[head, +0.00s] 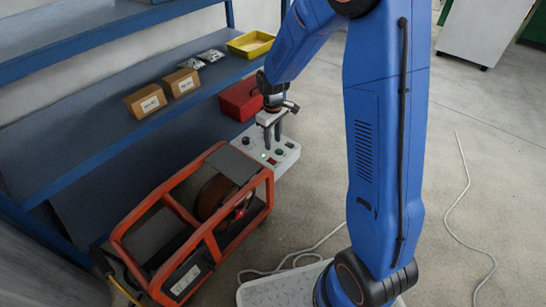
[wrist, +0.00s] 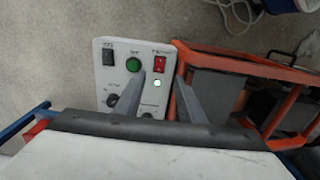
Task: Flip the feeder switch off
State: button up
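A light grey control box (head: 284,164) stands beside the orange frame; its panel also shows in the wrist view (wrist: 130,80). The panel has a red rocker switch (wrist: 160,65), a green button (wrist: 133,64), a black rocker switch (wrist: 109,56), a lit lamp (wrist: 157,83) and dark knobs. The labels are too small to read, so I cannot tell which switch is the feeder's. My gripper (head: 272,142) points down above the panel, open and empty. In the wrist view its two fingertips (wrist: 160,77) stand apart, with the red rocker between and just beyond them. Contact cannot be told.
The orange frame (head: 213,240) with a wire spool (head: 218,198) stands close by. Blue shelving (head: 100,115) at left holds cardboard boxes (head: 146,101) and a yellow tray (head: 250,44). A red box (head: 240,99) sits behind the panel. A cable (head: 290,262) crosses the open floor.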

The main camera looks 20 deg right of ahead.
aim_at(273, 161)
notch_tip(273, 161, down, 10)
jog(key=shift+r, duration=0.1)
dwell(0.4)
grip_shut()
